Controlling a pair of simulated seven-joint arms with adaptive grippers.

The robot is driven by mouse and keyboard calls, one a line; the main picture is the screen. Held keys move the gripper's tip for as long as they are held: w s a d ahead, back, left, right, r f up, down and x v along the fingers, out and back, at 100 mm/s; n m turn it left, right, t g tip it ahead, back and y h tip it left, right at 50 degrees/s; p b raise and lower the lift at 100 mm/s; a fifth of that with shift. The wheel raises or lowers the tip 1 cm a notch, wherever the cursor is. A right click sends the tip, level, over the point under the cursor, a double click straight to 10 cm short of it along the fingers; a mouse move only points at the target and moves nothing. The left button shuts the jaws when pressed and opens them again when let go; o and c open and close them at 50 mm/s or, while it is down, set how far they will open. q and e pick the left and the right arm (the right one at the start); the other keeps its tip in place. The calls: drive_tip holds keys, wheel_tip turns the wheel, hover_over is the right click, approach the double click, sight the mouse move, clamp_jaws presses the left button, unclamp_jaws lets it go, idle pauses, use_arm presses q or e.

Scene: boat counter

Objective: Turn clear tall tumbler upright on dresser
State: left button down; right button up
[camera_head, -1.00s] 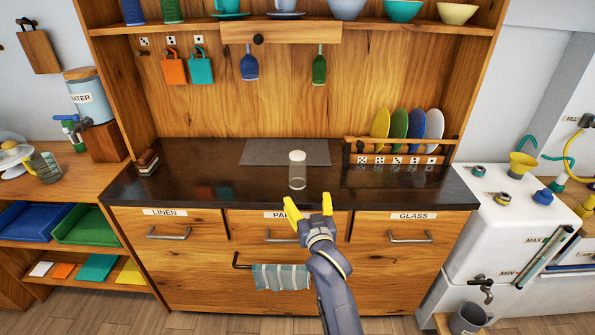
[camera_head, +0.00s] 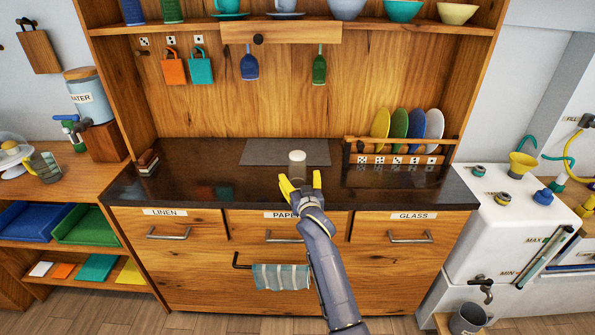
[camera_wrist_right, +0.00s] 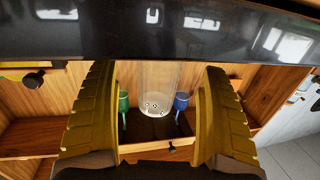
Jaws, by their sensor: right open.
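The clear tall tumbler (camera_head: 297,163) stands on the dark dresser top, with its pale disc-like end uppermost. In the right wrist view, which shows the scene upside down, the see-through tumbler (camera_wrist_right: 160,88) sits between the two yellow fingers, with a gap on each side. My right gripper (camera_head: 300,183) is open at the counter's front, its fingers level with the tumbler's lower part and hiding some of it. The gripper also shows in the wrist view (camera_wrist_right: 159,112). My left gripper is not in view.
A grey mat (camera_head: 260,152) lies behind the tumbler. A plate rack (camera_head: 400,158) with several coloured plates stands at the back right. A small brown stack (camera_head: 148,162) sits at the left end. The counter (camera_head: 205,185) is otherwise clear on both sides.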

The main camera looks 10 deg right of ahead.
sight(299, 177)
drive_tip(key=shift+w+d+f, duration=0.1)
drive_tip(key=shift+w, duration=0.95)
drive_tip(key=shift+w+d, duration=0.1)
drive_tip(key=shift+w, duration=0.95)
drive_tip(key=c, duration=1.5)
